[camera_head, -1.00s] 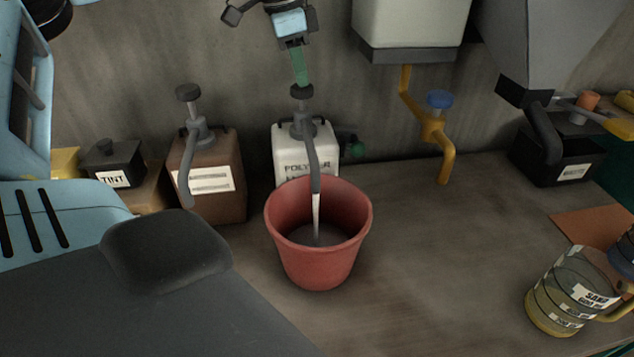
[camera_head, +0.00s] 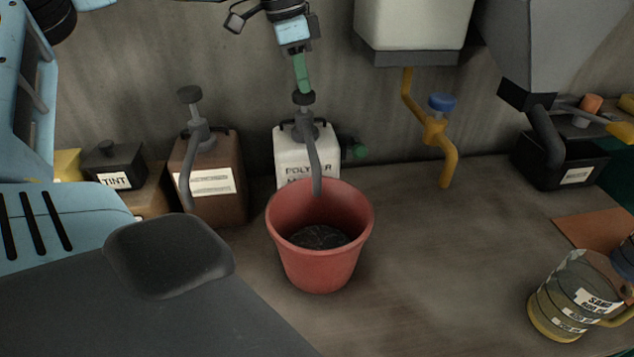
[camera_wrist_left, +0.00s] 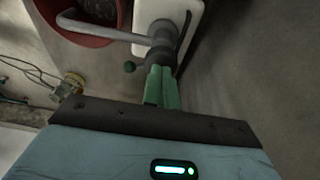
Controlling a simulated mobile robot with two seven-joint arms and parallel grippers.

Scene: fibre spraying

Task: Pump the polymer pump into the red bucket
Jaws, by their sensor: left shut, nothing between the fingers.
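The polymer pump, a white container (camera_head: 292,165) labelled POLYMER, stands against the wall with a grey pump head (camera_head: 304,98) and a bent grey spout (camera_head: 314,165). The red bucket (camera_head: 320,265) stands in front of it, with the spout's end over its back rim. Dark material lies in the bucket's bottom. My left gripper (camera_head: 303,88) points down with its green fingers shut and empty, tips at the top of the pump head. The left wrist view shows the green fingers (camera_wrist_left: 162,88) at the pump head too. My right gripper is not in view.
A brown pump container (camera_head: 208,178) and a black TINT box (camera_head: 115,165) stand to the left. A yellow tap with a blue knob (camera_head: 441,103) hangs to the right. A SAND jug (camera_head: 570,297) stands at the right front.

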